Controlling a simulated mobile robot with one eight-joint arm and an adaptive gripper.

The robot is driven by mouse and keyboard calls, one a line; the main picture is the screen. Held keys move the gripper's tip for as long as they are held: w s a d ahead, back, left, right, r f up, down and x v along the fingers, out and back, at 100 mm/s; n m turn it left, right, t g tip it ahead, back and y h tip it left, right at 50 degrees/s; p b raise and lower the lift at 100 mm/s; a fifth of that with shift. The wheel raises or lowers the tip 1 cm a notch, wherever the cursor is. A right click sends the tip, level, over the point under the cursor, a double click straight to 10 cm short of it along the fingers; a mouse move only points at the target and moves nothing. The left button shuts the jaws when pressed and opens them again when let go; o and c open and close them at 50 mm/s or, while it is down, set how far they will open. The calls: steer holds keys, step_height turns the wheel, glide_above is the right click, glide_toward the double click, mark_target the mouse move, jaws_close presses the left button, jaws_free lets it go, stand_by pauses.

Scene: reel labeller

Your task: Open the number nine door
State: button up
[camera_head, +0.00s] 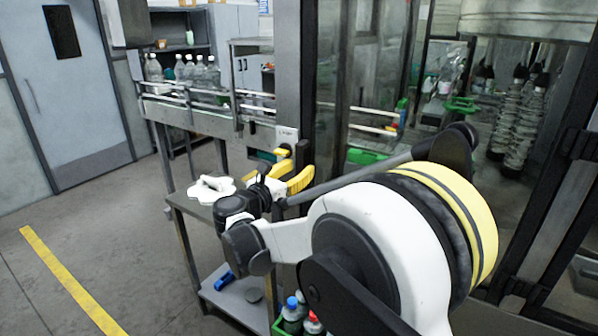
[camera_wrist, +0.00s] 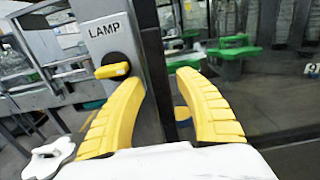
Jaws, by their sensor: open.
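My gripper (camera_head: 291,176) is open in the head view, with two yellow fingers beside the machine's grey post. In the wrist view my gripper (camera_wrist: 158,80) has its fingers apart, with the post and its dark edge between and beyond them; nothing is clearly held. A yellow rotary knob (camera_wrist: 113,70) under the word LAMP sits on the post, just left of the left fingertip. The knob also shows in the head view (camera_head: 282,152). A glass panel (camera_head: 345,70) stands right of the post.
A small table (camera_head: 190,207) holds a white handled object (camera_head: 213,185). A conveyor (camera_head: 195,118) with clear bottles runs behind. A crate of bottles (camera_head: 292,318) is low, beside my arm. A grey room door (camera_head: 85,90) is at far left. Floor at left is free.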

steer(key=shift+w+d, duration=0.15)
steer(key=shift+w, duration=0.05)
jaws_close()
